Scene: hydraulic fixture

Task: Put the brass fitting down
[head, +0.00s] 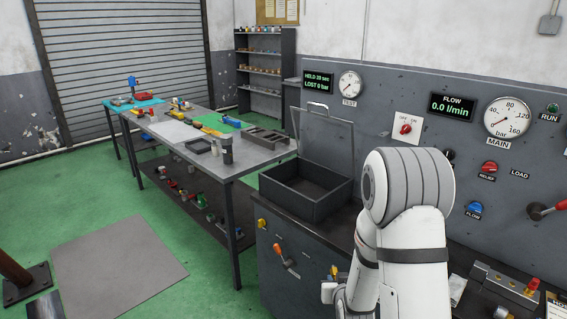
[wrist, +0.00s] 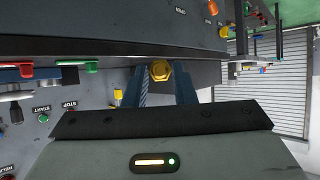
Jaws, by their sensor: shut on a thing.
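The brass fitting (wrist: 160,71) shows in the wrist view as a yellow, hexagonal piece between the tips of my two blue fingers. My gripper (wrist: 160,82) is shut on it. A dark grey surface of the bench lies behind the fitting in that view; I cannot tell whether the fitting touches it.
An open dark tray with a clear raised lid (head: 327,133) stands on the bench left of my arm. The control panel (head: 400,85) rises behind, with gauges, knobs and levers. A worktable (head: 240,165) with tools and trays stands further left.

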